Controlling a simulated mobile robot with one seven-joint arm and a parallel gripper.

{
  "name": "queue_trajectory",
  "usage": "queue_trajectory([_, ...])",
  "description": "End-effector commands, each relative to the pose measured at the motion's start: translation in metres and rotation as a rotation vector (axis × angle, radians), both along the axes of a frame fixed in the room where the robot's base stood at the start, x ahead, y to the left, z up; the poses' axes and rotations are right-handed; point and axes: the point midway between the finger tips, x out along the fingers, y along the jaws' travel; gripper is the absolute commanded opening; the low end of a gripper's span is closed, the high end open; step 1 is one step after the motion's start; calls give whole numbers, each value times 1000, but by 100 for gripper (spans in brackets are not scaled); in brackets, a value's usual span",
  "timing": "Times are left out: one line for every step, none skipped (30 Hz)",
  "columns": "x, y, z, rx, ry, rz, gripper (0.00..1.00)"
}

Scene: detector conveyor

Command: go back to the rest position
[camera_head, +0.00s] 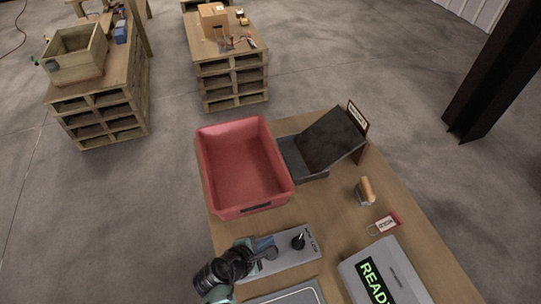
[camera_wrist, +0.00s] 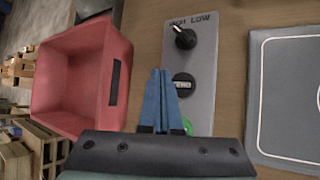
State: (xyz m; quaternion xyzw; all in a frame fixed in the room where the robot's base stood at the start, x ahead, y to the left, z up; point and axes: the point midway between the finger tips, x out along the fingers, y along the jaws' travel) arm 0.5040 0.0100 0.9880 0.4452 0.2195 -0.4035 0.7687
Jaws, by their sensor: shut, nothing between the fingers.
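My gripper (camera_head: 265,243) is over the left part of a grey control panel (camera_head: 296,257) on the wooden table. In the wrist view its two blue fingers (camera_wrist: 159,82) are together and empty, pointing toward the panel. The panel has a black selector knob (camera_wrist: 185,38) by the HIGH and LOW marks, a black ZERO button (camera_wrist: 183,84) and a green button (camera_wrist: 187,126) partly hidden by the gripper. I cannot tell whether the fingertips touch the panel.
An empty red bin (camera_head: 243,168) stands behind the gripper, with a dark open-lidded box (camera_head: 303,157) beside it. A READY display (camera_head: 383,277), a red-and-white tag (camera_head: 384,223), a wooden-handled stamp-like object (camera_head: 365,191) and a grey pad (camera_wrist: 292,95) are also on the table.

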Motion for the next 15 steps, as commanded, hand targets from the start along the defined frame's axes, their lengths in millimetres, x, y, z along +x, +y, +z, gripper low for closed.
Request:
queue_trajectory([0,0,0,0,0,0,0])
queue_trajectory([0,0,0,0,0,0,0])
queue_trajectory([0,0,0,0,0,0,0])
queue_trajectory([0,0,0,0,0,0,0])
queue_trajectory([0,0,0,0,0,0,0])
queue_trajectory([0,0,0,0,0,0,0])
queue_trajectory([6,1,5,18,-22,-9,0])
queue_trajectory([13,3,12,42,-49,-21,0])
queue_trajectory([25,5,24,85,-96,-42,0])
queue_trajectory([36,7,35,124,-140,-59,0])
queue_trajectory([47,9,49,171,-189,-79,0])
queue_trajectory([63,12,70,242,-262,-107,0])
queue_trajectory([75,14,89,300,-322,-128,0])
queue_trajectory([87,16,109,362,-384,-147,0])
queue_trajectory([101,17,137,447,-464,-174,0])
